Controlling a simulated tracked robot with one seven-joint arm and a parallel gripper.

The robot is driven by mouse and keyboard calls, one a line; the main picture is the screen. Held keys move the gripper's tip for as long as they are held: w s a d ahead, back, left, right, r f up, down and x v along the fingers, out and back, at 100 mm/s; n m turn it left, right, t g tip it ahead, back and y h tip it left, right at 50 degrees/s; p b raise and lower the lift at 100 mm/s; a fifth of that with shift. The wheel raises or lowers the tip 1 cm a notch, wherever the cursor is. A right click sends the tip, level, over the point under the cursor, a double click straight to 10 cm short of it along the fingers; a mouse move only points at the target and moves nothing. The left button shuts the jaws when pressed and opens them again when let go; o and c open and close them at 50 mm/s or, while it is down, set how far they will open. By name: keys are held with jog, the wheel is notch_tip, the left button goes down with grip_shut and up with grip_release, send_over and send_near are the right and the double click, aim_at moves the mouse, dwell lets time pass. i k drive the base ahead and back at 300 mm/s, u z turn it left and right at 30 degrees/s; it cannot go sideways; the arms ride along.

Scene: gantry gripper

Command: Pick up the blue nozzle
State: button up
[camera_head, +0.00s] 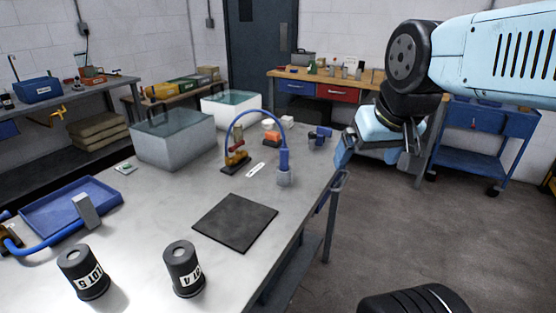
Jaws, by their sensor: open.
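The blue nozzle (284,160) stands upright in a small grey holder (284,178) near the right edge of the grey table. A blue hose (254,112) arches from the nozzle's top over to a brass and red valve fitting (236,157) on its left. My gripper (376,160) hangs to the right of the nozzle, beyond the table's right edge in the picture. It is open, appears empty and is apart from the nozzle. The nozzle's lower end is hidden in the holder.
A dark square mat (235,222) lies in front of the holder. Two black canisters (184,268), a blue tray (70,208) and clear-topped bins (172,137) are on the table. A small blue object (320,135) sits right of the nozzle. A blue cart (490,135) stands behind.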

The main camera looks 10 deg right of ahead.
aim_at(284, 151)
jog(key=u, duration=0.8)
jog(key=i, duration=0.15)
jog(key=z, duration=1.75)
jog(key=i, duration=0.5)
jog(key=u, duration=0.05)
